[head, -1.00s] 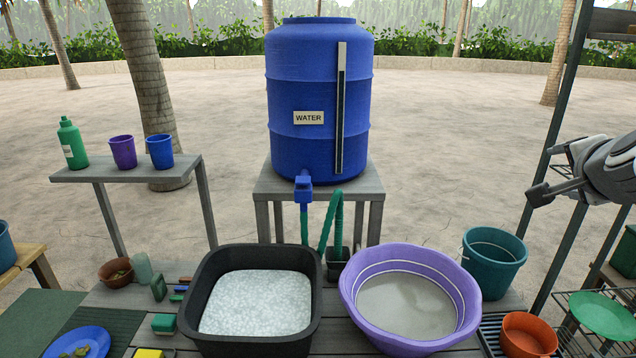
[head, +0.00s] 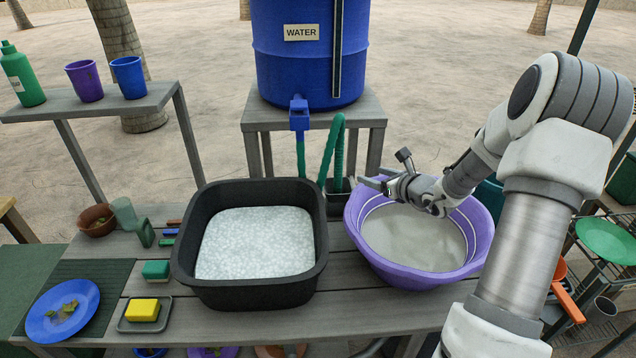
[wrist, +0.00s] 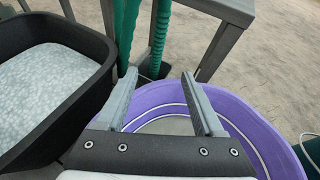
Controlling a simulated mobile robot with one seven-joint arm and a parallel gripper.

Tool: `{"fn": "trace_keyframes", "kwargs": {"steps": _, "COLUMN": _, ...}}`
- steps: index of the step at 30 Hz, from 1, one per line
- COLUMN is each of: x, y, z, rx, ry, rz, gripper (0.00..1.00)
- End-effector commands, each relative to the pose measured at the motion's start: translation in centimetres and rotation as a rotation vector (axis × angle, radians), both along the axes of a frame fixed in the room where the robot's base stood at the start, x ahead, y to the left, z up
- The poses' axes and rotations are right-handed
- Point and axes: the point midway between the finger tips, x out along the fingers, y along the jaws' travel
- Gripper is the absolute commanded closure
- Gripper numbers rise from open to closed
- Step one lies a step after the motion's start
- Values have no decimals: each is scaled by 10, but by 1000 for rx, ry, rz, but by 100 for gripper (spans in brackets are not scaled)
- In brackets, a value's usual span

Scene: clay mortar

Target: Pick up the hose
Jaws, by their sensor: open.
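The green ribbed hose (head: 330,150) runs from the blue tap (head: 299,116) of the water barrel. It loops up, and its free end goes down into a small dark holder (head: 338,197) behind the tubs. In the wrist view the hose (wrist: 160,35) shows as two green lengths beyond the fingertips. My gripper (head: 364,183) is open and empty over the back left rim of the purple basin, to the right of the hose and apart from it. In the wrist view its two fingers (wrist: 158,82) point toward the holder and the stand.
The black tub (head: 320,262) of white suds stands left of the purple basin (head: 478,262) of greyish water. The blue water barrel (head: 275,65) rests on a grey stand (head: 375,112) behind. A sponge (head: 142,310) and plate (head: 85,318) lie at left.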

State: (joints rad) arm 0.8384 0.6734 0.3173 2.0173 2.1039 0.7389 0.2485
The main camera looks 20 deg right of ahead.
Motion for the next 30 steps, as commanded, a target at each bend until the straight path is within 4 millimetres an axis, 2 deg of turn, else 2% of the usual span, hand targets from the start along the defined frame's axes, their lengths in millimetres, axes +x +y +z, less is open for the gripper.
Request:
{"fn": "trace_keyframes", "kwargs": {"steps": 5, "x": 7, "y": -3, "z": -9, "rx": 71, "ry": -25, "rz": -47, "gripper": 30}}
{"fn": "trace_keyframes", "kwargs": {"steps": 8, "x": 19, "y": -1, "z": -13, "rx": 75, "ry": -26, "rz": -49, "gripper": 30}}
{"fn": "trace_keyframes", "kwargs": {"steps": 21, "x": 100, "y": 16, "z": -43, "rx": 72, "ry": -26, "rz": -48, "gripper": 30}}
{"fn": "trace_keyframes", "kwargs": {"steps": 30, "x": 120, "y": 20, "z": -49, "rx": 70, "ry": -24, "rz": -48, "gripper": 30}}
